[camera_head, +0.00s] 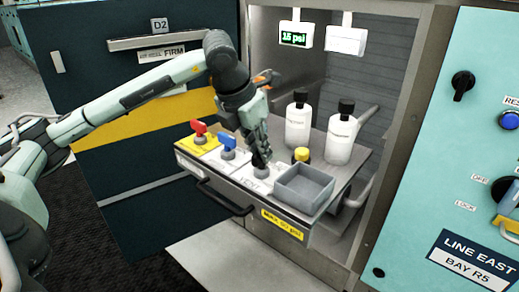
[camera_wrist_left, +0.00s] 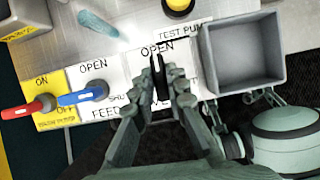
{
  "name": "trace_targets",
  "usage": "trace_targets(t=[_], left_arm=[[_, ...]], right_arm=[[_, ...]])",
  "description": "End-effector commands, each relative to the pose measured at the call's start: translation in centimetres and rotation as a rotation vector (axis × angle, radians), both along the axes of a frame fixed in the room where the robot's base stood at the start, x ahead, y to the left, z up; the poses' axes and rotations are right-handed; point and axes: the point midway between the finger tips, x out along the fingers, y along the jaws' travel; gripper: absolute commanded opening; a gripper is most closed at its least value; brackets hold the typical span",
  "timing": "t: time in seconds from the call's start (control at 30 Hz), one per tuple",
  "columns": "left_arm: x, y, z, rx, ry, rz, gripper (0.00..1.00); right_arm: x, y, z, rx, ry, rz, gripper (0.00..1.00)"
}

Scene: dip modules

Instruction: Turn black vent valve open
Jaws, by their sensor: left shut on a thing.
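The black vent valve handle (camera_wrist_left: 160,78) sits on a white plate with OPEN lettering at its far edge in the left wrist view. The handle points toward that OPEN word. My left gripper (camera_wrist_left: 170,97) is shut on the handle, with a finger on each side of it. In the head view my left gripper (camera_head: 260,158) reaches down onto the valve from above and hides most of it. The lower lettering on the plate is partly hidden by my fingers. My right gripper is not in view.
A blue valve (camera_head: 228,143) and a red valve (camera_head: 199,130) stand left of the black one. A grey open bin (camera_head: 304,205) and a yellow cap (camera_head: 301,154) are close on the right. White bottles (camera_head: 298,125) stand behind. A display (camera_head: 294,38) reads 15 psi.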

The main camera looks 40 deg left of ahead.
Motion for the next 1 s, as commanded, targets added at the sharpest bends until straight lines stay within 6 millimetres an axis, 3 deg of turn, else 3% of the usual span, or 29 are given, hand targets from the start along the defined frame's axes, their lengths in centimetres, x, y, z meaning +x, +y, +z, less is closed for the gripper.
trace_targets(t=[0.63, 0.67, 0.8, 1.0], left_arm=[[0.03, -0.02, 0.06, -0.001, -0.001, 0.048, 0.00], [0.03, -0.02, 0.06, 0.000, -0.001, 0.048, 0.17], [0.02, -0.02, 0.04, 0.000, -0.001, 0.048, 0.34], [0.01, -0.02, 0.02, 0.000, 0.000, 0.047, 0.34]], right_arm=[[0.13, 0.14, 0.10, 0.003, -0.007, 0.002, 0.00], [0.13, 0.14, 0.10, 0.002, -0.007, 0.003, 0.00], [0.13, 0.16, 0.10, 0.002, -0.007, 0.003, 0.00], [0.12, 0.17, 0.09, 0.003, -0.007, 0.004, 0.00]])
